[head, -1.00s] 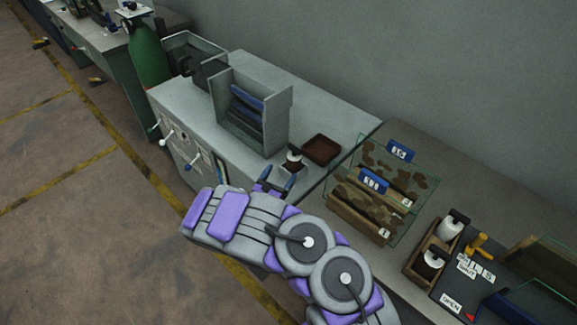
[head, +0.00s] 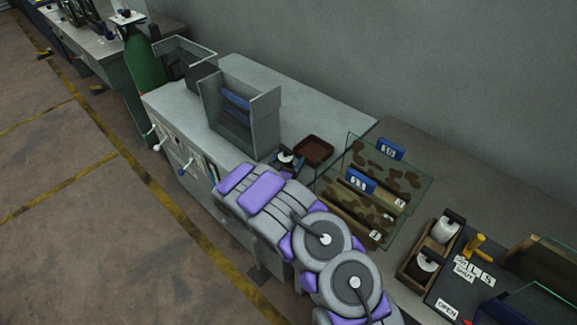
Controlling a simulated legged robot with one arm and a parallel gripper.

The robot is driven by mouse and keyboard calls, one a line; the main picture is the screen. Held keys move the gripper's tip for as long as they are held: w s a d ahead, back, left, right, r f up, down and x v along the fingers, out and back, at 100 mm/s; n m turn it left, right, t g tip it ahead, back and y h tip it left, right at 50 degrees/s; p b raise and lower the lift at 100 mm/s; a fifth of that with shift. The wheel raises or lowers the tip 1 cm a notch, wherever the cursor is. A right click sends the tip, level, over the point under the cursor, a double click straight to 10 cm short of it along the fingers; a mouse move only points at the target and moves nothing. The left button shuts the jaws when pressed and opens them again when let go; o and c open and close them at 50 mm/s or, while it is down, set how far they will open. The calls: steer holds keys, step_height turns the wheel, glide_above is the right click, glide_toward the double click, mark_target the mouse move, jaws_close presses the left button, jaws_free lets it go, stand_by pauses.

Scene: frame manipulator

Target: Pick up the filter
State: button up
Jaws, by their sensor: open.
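The small black-and-white canister (head: 287,158), which looks like the filter, stands on the grey cabinet top near its front right edge. My gripper (head: 286,161) has its blue fingers open, one on each side of the canister in this view. I cannot tell whether they touch it. My arm hides the lower part of the gripper. Two similar white canisters with black tops stand in a wooden holder (head: 407,273) at the right.
A dark brown square tray (head: 314,151) lies just right of the canister. A grey open box with blue items (head: 240,115) stands to its left. Glass-walled camouflage racks (head: 375,190) stand at the right. The rear cabinet top is clear.

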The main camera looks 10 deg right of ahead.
mark_target(280, 160)
steer(key=shift+w+a, duration=0.1)
steer(key=shift+a, duration=1.15)
steer(key=c, duration=0.3)
steer(key=shift+a, duration=0.25)
steer(key=shift+c, duration=0.8)
steer(key=shift+d+r, duration=0.1)
steer(key=shift+c, duration=0.7)
steer(key=shift+d, duration=0.85)
steer(key=c, duration=0.5)
steer(key=shift+a, duration=0.35)
step_height(280, 160, up, 9)
steer(key=shift+p, duration=1.15)
steer(key=shift+a+r, duration=0.15)
steer(key=shift+r, duration=0.7)
steer(key=s+r+n+t+y, duration=0.1)
steer(key=s+r, duration=0.3)
steer(key=r, duration=0.5)
steer(key=s+r+n+t+y, duration=0.1)
steer(key=s+r+y, duration=0.3)
steer(key=r, duration=0.6)
steer(key=shift+s+n+t, duration=0.35)
steer(key=shift+n+t, duration=0.05)
steer(key=shift+n, duration=0.5)
